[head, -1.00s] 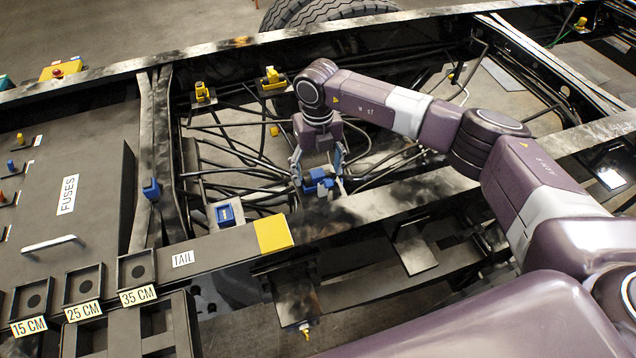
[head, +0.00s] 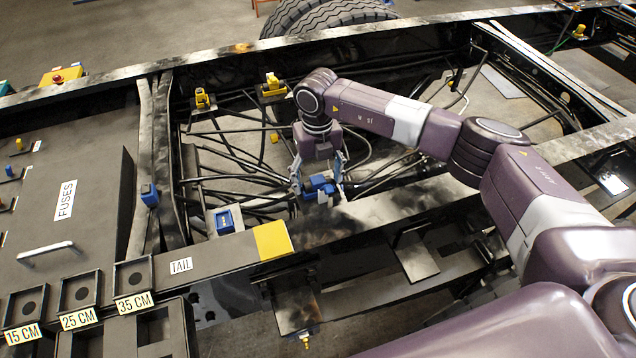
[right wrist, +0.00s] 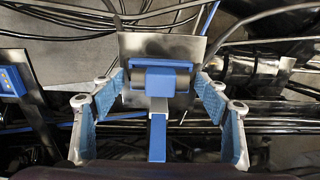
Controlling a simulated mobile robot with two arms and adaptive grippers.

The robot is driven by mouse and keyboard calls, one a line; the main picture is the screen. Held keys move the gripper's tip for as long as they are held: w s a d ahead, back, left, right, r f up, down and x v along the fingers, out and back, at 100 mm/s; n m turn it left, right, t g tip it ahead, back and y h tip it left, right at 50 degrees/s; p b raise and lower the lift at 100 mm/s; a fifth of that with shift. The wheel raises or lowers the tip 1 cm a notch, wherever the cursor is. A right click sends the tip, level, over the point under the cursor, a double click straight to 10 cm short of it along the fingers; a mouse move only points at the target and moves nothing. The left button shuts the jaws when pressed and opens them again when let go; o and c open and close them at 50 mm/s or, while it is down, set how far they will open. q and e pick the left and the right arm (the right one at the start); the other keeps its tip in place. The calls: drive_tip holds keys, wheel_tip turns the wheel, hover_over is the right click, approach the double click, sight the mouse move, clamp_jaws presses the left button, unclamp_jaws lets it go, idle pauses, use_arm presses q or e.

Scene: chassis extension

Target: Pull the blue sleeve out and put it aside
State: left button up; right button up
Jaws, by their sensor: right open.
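A blue part (head: 321,184) sits at the frame's inner side, between the fingers of my right gripper (head: 320,174). In the right wrist view this blue part (right wrist: 160,82) is a block with a wide blue rim in front of a metal plate, and a blue strip (right wrist: 157,138) runs from it toward the camera. I cannot tell exactly where the sleeve begins. The blue-padded fingers of my right gripper (right wrist: 162,102) stand apart on both sides of the block, with gaps visible. My left gripper is not in view.
Another blue connector (head: 225,221) sits to the left, and part of a blue one shows at the wrist view's left edge (right wrist: 12,80). Dark cables (head: 235,160) run around the gripper. A yellow patch (head: 272,240) marks the beam. The panel by the FUSES label (head: 100,215) has clear surface.

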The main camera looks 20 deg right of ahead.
idle(0.4)
drive_tip(key=shift+c, duration=0.6)
drive_tip(key=c, duration=1)
drive_tip(key=o, duration=0.8)
drive_tip(key=shift+o, duration=0.2)
